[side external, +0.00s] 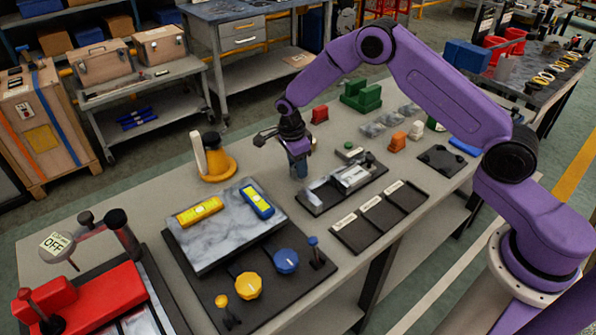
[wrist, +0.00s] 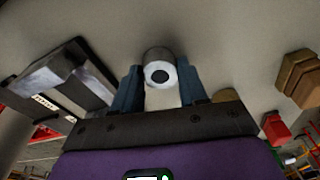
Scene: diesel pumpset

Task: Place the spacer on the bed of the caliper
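The spacer (wrist: 160,57) is a short grey cylinder with a pale end face and a dark central hole. In the wrist view it sits between the two blue fingers of my gripper (wrist: 161,88), which appear to press on its sides. In the side external view my gripper (side external: 299,168) points down just above or at the table, left of the caliper; the spacer is not clearly made out there. The caliper (side external: 352,176) is a silver device with a pale bed on a dark base plate. A dark base with pale metal parts (wrist: 65,75), likely the caliper, shows at the left of the wrist view.
A dark tray with three labelled sections (side external: 380,215) lies in front of the caliper. A yellow stand (side external: 217,166) is left of my gripper. A marble plate (side external: 225,232) lies front left.

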